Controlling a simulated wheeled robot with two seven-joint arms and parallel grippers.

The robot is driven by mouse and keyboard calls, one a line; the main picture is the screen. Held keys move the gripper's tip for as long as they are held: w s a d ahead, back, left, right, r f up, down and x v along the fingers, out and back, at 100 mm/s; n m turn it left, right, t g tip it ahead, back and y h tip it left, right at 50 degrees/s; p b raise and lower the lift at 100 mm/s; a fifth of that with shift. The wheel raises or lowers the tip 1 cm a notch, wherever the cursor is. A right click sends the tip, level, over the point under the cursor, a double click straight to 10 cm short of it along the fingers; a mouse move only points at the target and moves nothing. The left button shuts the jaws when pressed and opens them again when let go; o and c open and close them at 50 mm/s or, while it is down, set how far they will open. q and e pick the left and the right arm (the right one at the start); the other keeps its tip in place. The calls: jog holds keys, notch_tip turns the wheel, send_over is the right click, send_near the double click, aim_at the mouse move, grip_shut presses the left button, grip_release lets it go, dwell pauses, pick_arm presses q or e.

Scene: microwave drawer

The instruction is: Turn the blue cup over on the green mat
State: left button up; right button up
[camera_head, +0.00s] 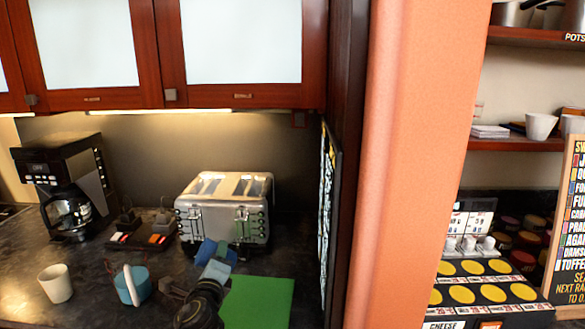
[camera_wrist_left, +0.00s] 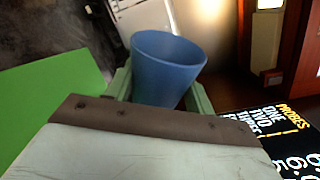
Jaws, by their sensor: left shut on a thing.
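The blue cup (camera_head: 228,256) is held by my left gripper (camera_head: 213,262) in front of the silver toaster, at the back left edge of the green mat (camera_head: 262,300). In the left wrist view the cup (camera_wrist_left: 168,66) sits between the greenish fingers of the gripper (camera_wrist_left: 160,94), which is shut on it. Its open rim faces up in that view and it looks tilted. The mat (camera_wrist_left: 45,100) lies to the left there. Whether the cup touches anything below is unclear. My right gripper is out of view.
The toaster (camera_head: 225,215) stands just behind the cup. A white cup (camera_head: 56,284) and a teal container with a white handle (camera_head: 132,287) stand left of my arm. A coffee maker (camera_head: 65,180) is at the back left. A wall (camera_head: 415,160) bounds the right.

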pick_arm(q)
jog(key=shift+r, duration=0.1)
jog(key=n+b, duration=0.2)
jog(key=n, duration=0.1)
jog(key=shift+f+n+b, duration=0.3)
jog(key=shift+b, duration=0.05)
jog(key=shift+r+n+b, duration=0.15)
jog(key=shift+n+b, duration=0.4)
jog(key=shift+n, duration=0.65)
jog(key=shift+r, duration=0.15)
jog(key=n, duration=0.1)
jog(key=n+b, duration=0.2)
jog(key=shift+f+n+t, duration=0.25)
jog(key=shift+n+t, duration=0.05)
jog(key=shift+n, duration=0.1)
jog(key=shift+n+b, duration=0.6)
jog(key=shift+n, duration=0.2)
jog(key=shift+r+n, duration=0.15)
jog(key=shift+n, duration=0.25)
jog(key=shift+r, duration=0.1)
